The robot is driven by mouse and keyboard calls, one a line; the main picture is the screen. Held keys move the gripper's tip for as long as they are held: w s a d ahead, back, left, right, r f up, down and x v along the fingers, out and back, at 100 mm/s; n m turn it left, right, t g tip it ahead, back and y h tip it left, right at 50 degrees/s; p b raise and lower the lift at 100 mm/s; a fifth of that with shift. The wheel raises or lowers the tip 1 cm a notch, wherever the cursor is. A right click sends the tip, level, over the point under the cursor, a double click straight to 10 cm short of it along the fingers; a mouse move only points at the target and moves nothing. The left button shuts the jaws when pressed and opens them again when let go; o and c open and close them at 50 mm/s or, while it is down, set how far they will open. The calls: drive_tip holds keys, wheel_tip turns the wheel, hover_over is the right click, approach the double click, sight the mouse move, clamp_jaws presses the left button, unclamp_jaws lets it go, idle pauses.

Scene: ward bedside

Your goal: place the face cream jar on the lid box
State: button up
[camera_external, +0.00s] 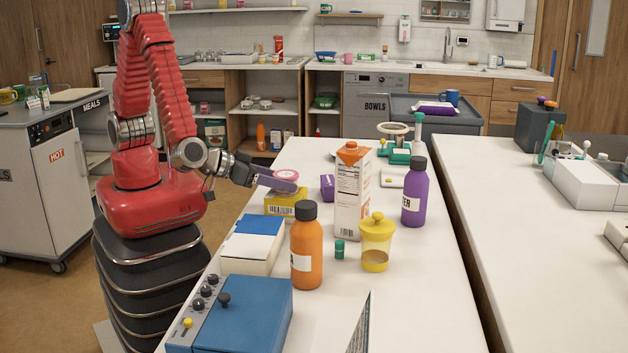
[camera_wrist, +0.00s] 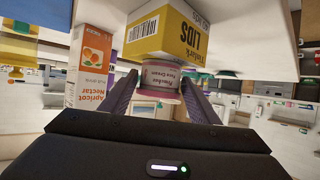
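The face cream jar (camera_wrist: 160,78), pink and white with a printed label, is between the fingers of my gripper (camera_wrist: 160,88) in the wrist view, which shows the scene upside down. Both fingertips lie against its sides, with no clear gap. In the external view the jar (camera_external: 286,176) is right over the yellow lid box (camera_external: 280,201), partly hidden by a finger of my gripper (camera_external: 276,183). The lid box, marked LIDS, also shows in the wrist view (camera_wrist: 168,32). The jar's base is at the box top; I cannot tell whether it touches.
An apricot nectar carton (camera_external: 348,195) stands to the right, with a small purple box (camera_external: 327,187) beside it. An orange bottle (camera_external: 307,250) and a blue-and-white box (camera_external: 252,246) stand nearer the camera. A yellow-lidded jar (camera_external: 376,246) and purple bottle (camera_external: 415,195) are farther right.

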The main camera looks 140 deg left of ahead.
drive_tip(key=shift+o, duration=1.3)
drive_tip(key=shift+r, duration=0.15)
drive_tip(key=v, duration=1.2)
